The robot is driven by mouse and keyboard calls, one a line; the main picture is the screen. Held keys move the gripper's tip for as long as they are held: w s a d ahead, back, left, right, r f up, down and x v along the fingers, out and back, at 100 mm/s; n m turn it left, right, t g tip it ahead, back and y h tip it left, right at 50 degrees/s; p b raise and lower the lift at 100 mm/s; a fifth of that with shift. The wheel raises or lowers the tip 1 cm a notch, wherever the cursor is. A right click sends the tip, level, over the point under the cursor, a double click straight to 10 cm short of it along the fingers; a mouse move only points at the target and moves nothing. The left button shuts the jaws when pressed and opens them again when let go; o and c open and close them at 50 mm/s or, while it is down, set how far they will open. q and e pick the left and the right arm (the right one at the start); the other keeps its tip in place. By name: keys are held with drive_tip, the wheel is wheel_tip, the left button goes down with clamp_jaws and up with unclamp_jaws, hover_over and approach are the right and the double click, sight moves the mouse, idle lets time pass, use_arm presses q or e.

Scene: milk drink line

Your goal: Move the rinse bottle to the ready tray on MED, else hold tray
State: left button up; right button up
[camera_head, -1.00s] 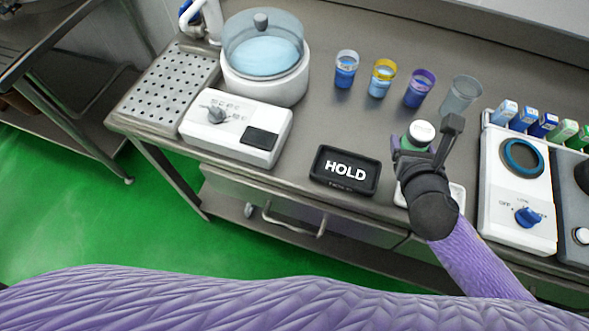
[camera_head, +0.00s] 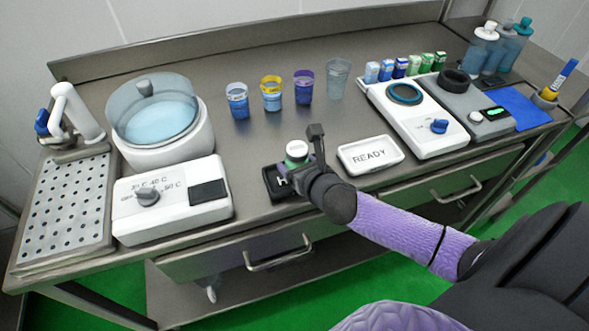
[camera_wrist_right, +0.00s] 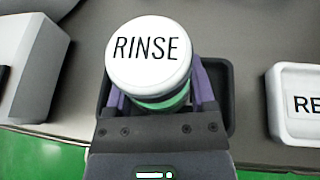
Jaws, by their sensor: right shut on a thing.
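The rinse bottle (camera_head: 297,151) has a white cap marked RINSE and a green band; its cap (camera_wrist_right: 148,52) fills the upper middle of the right wrist view. My right gripper (camera_head: 305,165) is shut around it, a finger on each side. It is over the black hold tray (camera_head: 270,184), which is mostly hidden; I cannot tell whether the bottle touches it. The white ready tray (camera_head: 369,154) is empty, to the right. A white device with a blue knob (camera_head: 438,126) stands right of it; its setting is too small to read. My left gripper is out of view.
Several cups, including a yellow-rimmed one (camera_head: 271,94), stand behind the trays. A white heater with a grey knob (camera_head: 148,197) and a covered water bath (camera_head: 157,120) are at left. Small boxes (camera_head: 400,68) line the back of the blue-knob device.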

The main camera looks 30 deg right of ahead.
drive_tip(key=shift+r, duration=0.1)
drive_tip(key=o, duration=1.3)
drive_tip(key=d+p+v, duration=0.1)
drive_tip(key=p+v, duration=0.3)
drive_tip(key=v, duration=0.8)
drive_tip(key=s+d+f+m+g+h, duration=0.1)
drive_tip(key=s+f+m+g, duration=0.4)
drive_tip(key=f+m, duration=0.55)
drive_tip(key=s+d+f+m+g, duration=0.1)
drive_tip(key=s+f+m+g, duration=0.2)
drive_tip(key=s+f+m, duration=0.75)
drive_tip(key=s+a+f+m+g+y, duration=0.1)
drive_tip(key=s+a+f+m+g, duration=0.3)
drive_tip(key=s+a+f+m, duration=0.5)
drive_tip(key=s+f+m, duration=0.2)
drive_tip(key=s, duration=0.1)
drive_tip(key=shift+g+y, duration=0.4)
